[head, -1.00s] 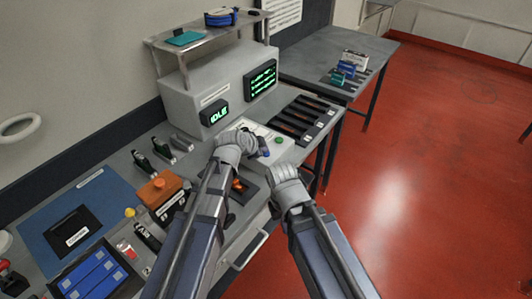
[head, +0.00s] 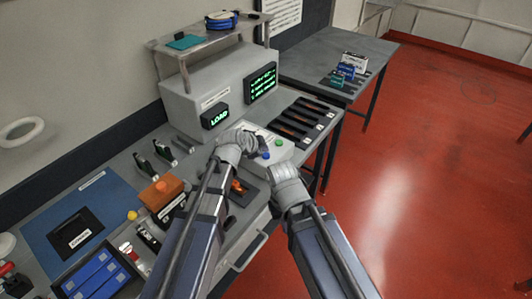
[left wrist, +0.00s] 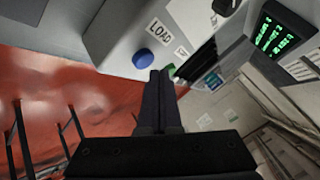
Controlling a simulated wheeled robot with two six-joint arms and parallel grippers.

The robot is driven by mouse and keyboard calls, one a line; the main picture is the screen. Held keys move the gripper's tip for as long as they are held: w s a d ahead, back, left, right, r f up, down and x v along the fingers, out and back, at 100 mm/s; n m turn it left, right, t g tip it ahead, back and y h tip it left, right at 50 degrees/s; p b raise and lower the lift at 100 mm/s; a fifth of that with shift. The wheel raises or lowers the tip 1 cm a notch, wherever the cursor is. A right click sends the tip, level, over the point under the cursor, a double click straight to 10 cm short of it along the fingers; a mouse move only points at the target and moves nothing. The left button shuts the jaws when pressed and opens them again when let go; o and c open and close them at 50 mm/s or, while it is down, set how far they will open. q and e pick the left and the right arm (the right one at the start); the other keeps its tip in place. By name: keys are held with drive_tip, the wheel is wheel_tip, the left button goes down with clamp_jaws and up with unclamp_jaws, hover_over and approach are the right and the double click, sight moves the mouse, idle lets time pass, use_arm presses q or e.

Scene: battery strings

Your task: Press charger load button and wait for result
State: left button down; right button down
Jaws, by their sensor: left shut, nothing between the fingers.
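The charger (head: 190,104) is a grey box at the back of the bench. Its small display (head: 214,116) reads LOAD in green, and a larger screen (head: 261,83) shows several lines of green text, too small to read. A blue button (head: 266,155) and a green button (head: 279,142) sit on the panel in front. In the left wrist view the blue button (left wrist: 143,60) is beside a LOAD label. My left gripper (left wrist: 160,76) is shut and empty, its tips beside the blue button and near the green one. My right wrist is right of the panel; its fingers are hidden.
Dark slots (head: 300,118) lie right of the charger. An orange block (head: 161,191), a blue mat (head: 62,235) and a tray of blue batteries (head: 98,277) are at the left. A second table (head: 317,68) with small boxes stands behind. Red floor is open at the right.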

sight(263, 157)
use_arm(q)
wheel_tip(263, 157, up, 5)
drive_tip(key=p, duration=0.5)
idle(0.5)
idle(0.4)
drive_tip(key=s+a+f+n+g+y, duration=0.1)
drive_tip(key=s+f+n+g+y, duration=0.1)
drive_tip(key=s, duration=0.6)
drive_tip(key=s+a+f+n+g+y, duration=0.2)
drive_tip(key=s+n, duration=0.3)
drive_tip(key=s, duration=0.4)
drive_tip(key=s+a+f+n+g+y, duration=0.2)
drive_tip(key=s+n+g, duration=0.2)
drive_tip(key=s, duration=0.5)
drive_tip(key=shift+f, duration=0.3)
